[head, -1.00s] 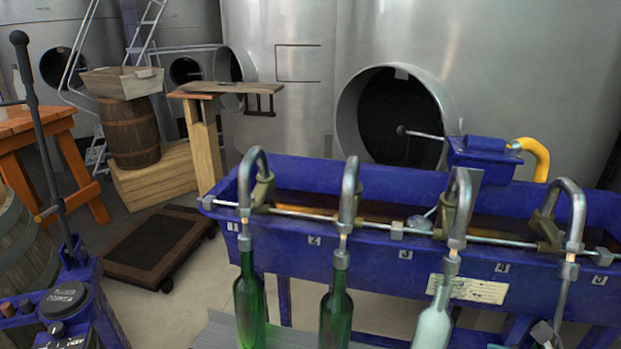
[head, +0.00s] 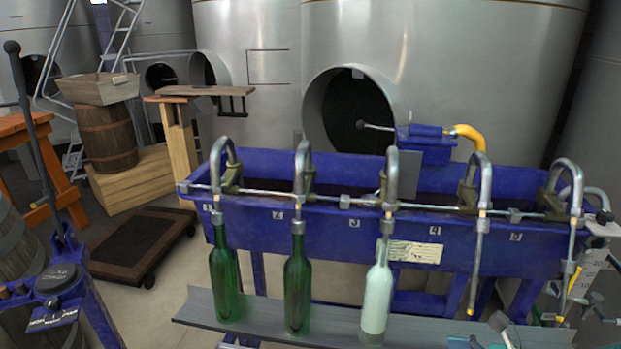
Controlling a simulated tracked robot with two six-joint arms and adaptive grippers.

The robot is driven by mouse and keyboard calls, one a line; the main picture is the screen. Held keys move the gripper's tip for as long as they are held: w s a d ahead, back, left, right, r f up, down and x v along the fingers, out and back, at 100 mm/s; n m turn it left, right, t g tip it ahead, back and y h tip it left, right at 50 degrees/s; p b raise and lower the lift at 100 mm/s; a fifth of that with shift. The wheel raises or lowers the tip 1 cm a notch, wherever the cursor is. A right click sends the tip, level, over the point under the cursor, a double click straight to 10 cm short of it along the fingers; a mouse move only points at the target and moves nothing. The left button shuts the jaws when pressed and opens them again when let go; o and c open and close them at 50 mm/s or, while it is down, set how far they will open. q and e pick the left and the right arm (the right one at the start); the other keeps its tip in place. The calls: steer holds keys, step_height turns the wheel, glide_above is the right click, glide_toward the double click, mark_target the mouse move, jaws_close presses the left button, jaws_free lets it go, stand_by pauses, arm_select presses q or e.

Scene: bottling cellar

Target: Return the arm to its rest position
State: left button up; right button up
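The blue filler trough (head: 330,240) stands in the middle with a row of curved metal spouts. A green bottle (head: 225,285) stands at the first spout and a second green bottle (head: 298,290) at the second. A pale, whitish bottle (head: 376,300) stands at the third spout. All are upright on the grey shelf (head: 430,330), their mouths at the spouts. The fourth spout (head: 480,240) and the fifth have no bottle.
A blue hand-levered machine (head: 60,285) stands at the lower left. A low wheeled dolly (head: 135,245) lies on the floor behind it. A barrel (head: 108,140) carries a wooden crate (head: 98,88). Steel tanks (head: 440,70) close off the back. Small, unclear parts crowd the lower right.

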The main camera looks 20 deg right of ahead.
steer(key=w+a+f+n+g+y+p, duration=0.1)
steer(key=a+n+g+y, duration=0.15)
steer(key=a, duration=0.45)
steer(key=a+f+n+g+y+p, duration=0.1)
steer(key=a+n+g+y+p, duration=0.15)
steer(key=a, duration=0.55)
steer(key=s+a+f+n+g+h+p, duration=0.3)
steer(key=s+a+f+n+g, duration=0.55)
steer(key=s+a, duration=0.2)
steer(key=s+a+f+n+h, duration=0.1)
steer(key=s+f+n+h, duration=0.3)
steer(key=f+n, duration=0.3)
steer(key=w+d+f+n+t+h, duration=0.1)
steer(key=w+f+n+t, duration=0.1)
steer(key=w+n+t, duration=0.2)
steer(key=w+n, duration=0.3)
steer(key=n, duration=0.1)
steer(key=shift+w+d+f, duration=0.15)
steer(key=shift+w+d, duration=0.05)
steer(key=shift+w, duration=0.1)
